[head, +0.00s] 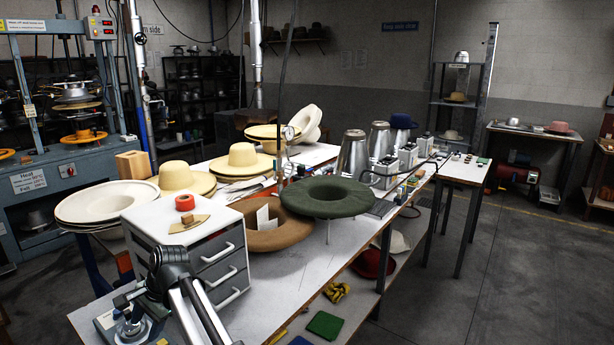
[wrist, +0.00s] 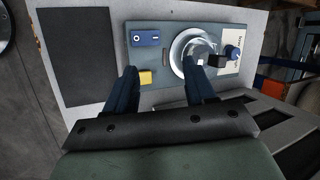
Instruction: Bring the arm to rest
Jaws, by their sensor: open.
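My gripper (wrist: 159,68) shows in the wrist view, with its two dark blue fingers spread apart and nothing held between them. It is over a grey-green device (wrist: 143,60) with a round clear and silver part (wrist: 187,46), a blue switch (wrist: 145,38) and a small yellow piece (wrist: 145,77). The yellow piece appears between the fingers, nearer the left one; I cannot tell how high the fingers are above it. In the head view I cannot make out the gripper's fingers. Jointed grey metal tubes (head: 205,312) stand at the lower left there, in front of the drawer unit.
The white workbench (head: 285,290) has bare room in front. A drawer unit (head: 222,268) stands on it, with a red ring (head: 185,202) on top. A green felt hat (head: 345,191), a brown one (head: 280,239) and pale hats (head: 180,177) lie behind and beside it.

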